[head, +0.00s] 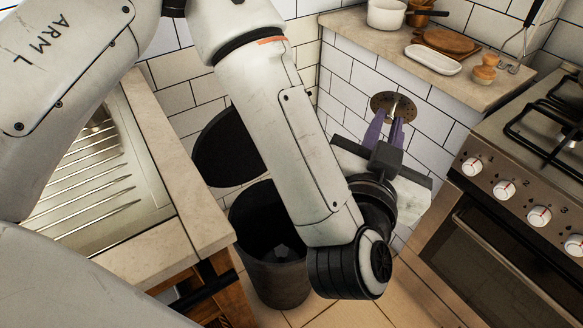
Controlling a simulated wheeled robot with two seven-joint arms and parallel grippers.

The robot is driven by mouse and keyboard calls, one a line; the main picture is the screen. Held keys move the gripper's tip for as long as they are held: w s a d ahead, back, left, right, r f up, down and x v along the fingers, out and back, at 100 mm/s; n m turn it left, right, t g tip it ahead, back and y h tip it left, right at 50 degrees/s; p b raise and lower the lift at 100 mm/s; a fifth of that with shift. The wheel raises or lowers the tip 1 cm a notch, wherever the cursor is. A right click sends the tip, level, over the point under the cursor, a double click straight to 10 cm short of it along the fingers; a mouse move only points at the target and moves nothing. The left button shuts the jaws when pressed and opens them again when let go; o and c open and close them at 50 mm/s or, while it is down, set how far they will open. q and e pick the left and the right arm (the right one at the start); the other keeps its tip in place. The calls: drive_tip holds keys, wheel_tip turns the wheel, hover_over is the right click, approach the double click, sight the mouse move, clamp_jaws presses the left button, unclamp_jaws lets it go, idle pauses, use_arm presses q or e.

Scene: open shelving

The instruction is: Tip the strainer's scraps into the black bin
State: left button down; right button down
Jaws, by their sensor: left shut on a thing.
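The strainer (395,102) is a round, brass-coloured disc with small dark holes. It is held up in front of the white tiled wall, right of the bin and above it. My left gripper (387,124), with purple fingers, is shut on the strainer's near edge. I cannot make out scraps on it. The black bin (280,284) stands on the floor with its mouth open, partly hidden by my left arm. Something small and grey shows inside. Its round black lid (222,150) is raised behind it. My right gripper is not in view.
A stove (515,215) with knobs and an oven stands at the right. A counter (460,88) at the back holds a white pot, a white dish and wooden items. A sink drainboard (90,190) and counter edge lie left of the bin.

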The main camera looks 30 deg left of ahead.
use_arm(q)
drive_tip(key=w+f+n+g+y+p, duration=0.2)
drive_tip(key=w+f+n+g+y, duration=0.15)
drive_tip(key=f+n+g, duration=1.05)
drive_tip(key=a+f+n+h, duration=0.3)
drive_tip(key=a+f+n, duration=0.2)
drive_tip(key=a, duration=0.6)
drive_tip(key=a+f+n+h+p, duration=0.1)
drive_tip(key=a+f+n+h, duration=0.3)
drive_tip(key=a+n, duration=0.6)
drive_tip(key=shift+w+a+f, duration=0.25)
drive_tip(key=shift+a+f, duration=0.25)
drive_tip(key=shift+a, duration=0.05)
